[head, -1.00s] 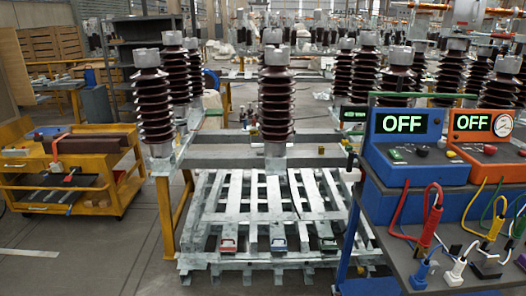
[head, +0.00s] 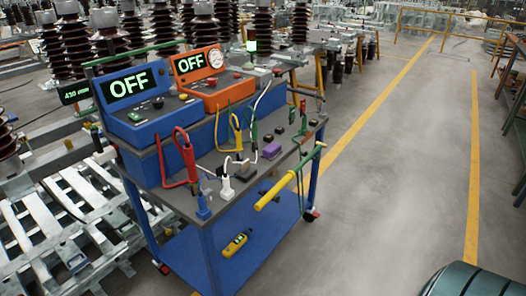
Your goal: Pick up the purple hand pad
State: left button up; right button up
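A small purple block (head: 271,150), which looks like the purple hand pad, lies on the grey top of the blue cart (head: 226,186) in the head view. It sits near the cart's front right part, to the right of a white plug (head: 226,187) and below a green clip. Neither of my grippers is in view.
A blue unit (head: 145,107) and an orange unit (head: 204,79), both reading OFF, stand on the cart with several cables and plugs. A yellow-handled pole (head: 273,192) juts from the cart's front. A yellow tool (head: 235,244) lies on the lower shelf.

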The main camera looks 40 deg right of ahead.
aim_at(272, 150)
jog(key=l+u, duration=0.25)
jog(key=l, duration=0.9)
jog(key=k+l+u, duration=0.2)
jog(key=l, duration=0.9)
jog(key=i, duration=0.1)
